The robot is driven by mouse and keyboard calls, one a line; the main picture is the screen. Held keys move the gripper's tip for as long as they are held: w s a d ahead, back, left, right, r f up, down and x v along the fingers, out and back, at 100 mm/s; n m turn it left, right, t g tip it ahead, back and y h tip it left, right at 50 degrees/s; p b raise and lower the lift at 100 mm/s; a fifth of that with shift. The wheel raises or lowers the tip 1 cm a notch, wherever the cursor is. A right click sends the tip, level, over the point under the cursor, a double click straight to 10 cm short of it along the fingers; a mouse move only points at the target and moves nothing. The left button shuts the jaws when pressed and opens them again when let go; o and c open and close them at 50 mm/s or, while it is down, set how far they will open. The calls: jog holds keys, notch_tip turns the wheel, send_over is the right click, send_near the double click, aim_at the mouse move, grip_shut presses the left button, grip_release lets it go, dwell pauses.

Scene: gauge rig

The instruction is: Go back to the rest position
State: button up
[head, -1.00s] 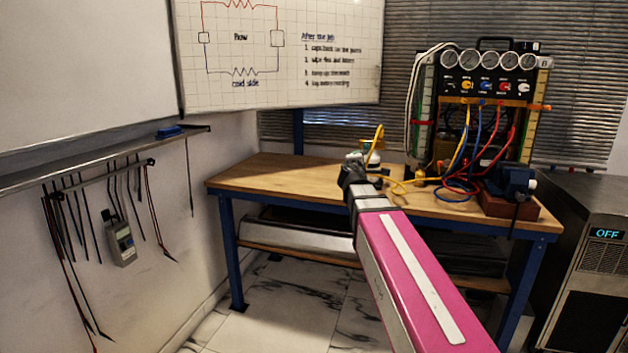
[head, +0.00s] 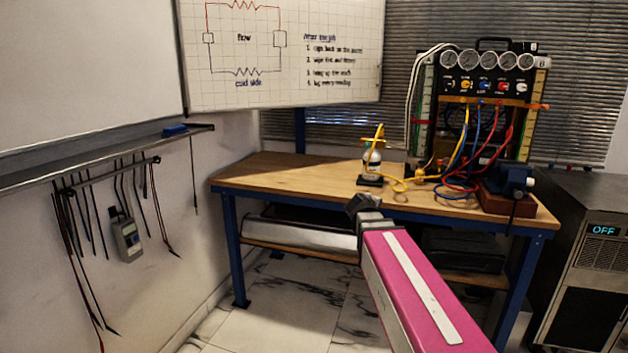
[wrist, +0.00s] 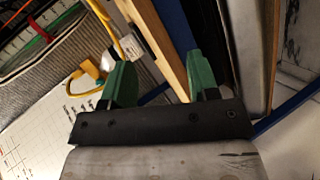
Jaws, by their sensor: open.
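My gripper shows in the wrist view (wrist: 162,72) as two green fingers standing apart with nothing between them. In the head view my pink arm reaches forward, and its dark end (head: 365,205) is before the front edge of the wooden workbench (head: 290,175). The fingers are hard to make out there. A small bottle with a yellow top (head: 371,160) stands on a black base on the bench, beyond and above my gripper in the picture. It also seems to show in the wrist view (wrist: 132,46), past the fingers.
A gauge panel (head: 487,85) with coloured hoses stands at the back right of the bench, a blue vise (head: 512,180) before it. A dark cabinet (head: 585,260) marked OFF stands right. Cables and a meter (head: 127,240) hang on the left wall. Floor left of my arm is clear.

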jog(key=s+a+f+m+g+y, duration=0.2)
jog(key=s+f+m+g+y, duration=0.4)
jog(key=s+f, duration=1.6)
notch_tip(320, 180, down, 4)
jog(key=m+g, duration=0.3)
jog(key=g, duration=0.2)
jog(key=shift+a+r+m, duration=0.2)
jog(key=shift+m, duration=0.1)
